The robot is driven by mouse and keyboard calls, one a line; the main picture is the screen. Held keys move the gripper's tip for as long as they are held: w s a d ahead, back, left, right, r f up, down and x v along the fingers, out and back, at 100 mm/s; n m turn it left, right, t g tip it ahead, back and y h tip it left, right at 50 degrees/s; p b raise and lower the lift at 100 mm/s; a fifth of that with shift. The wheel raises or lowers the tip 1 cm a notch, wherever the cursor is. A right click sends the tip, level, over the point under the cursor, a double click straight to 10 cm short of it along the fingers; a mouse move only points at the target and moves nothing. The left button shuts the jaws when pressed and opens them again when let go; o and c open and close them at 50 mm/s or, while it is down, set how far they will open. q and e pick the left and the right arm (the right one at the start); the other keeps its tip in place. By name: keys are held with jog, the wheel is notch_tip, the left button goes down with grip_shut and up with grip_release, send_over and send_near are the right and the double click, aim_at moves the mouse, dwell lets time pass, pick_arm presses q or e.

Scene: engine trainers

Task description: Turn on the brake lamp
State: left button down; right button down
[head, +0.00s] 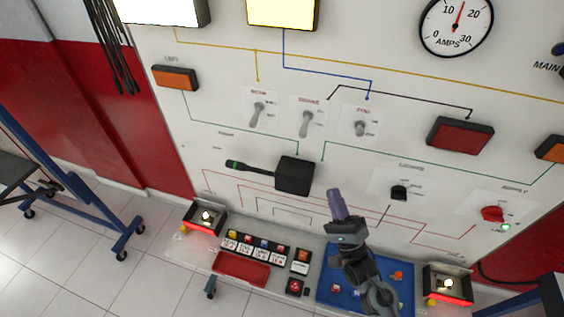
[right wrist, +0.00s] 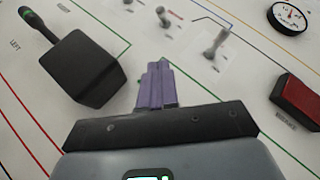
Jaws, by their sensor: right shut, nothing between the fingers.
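The red lamp (head: 460,136) on the white panel looks dark; it also shows in the right wrist view (right wrist: 298,97). Three toggle switches stand in a row: a left one (head: 258,113), a middle one (head: 307,122) and a right one (head: 361,128). A black line runs from above the middle switch to the red lamp. The small labels are hard to read. My right gripper (head: 337,205) has purple fingers, shut and empty, below the switches and apart from them. Its shut fingers (right wrist: 155,86) also show in the right wrist view. My left gripper is not in view.
A black box with a stalk lever (head: 293,175) juts out left of my right gripper. A black knob (head: 398,192) and a red knob (head: 493,213) are to the right. Below are a blue tray (head: 325,290) and a red tray (head: 240,268).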

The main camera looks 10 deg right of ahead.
aim_at(306, 132)
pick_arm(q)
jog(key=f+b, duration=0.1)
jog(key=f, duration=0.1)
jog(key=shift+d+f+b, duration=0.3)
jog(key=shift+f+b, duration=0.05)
pick_arm(e)
jog(key=shift+w+d+r+t, duration=0.15)
jog(key=shift+w+d+t, duration=0.1)
jog(key=shift+w+t, duration=0.2)
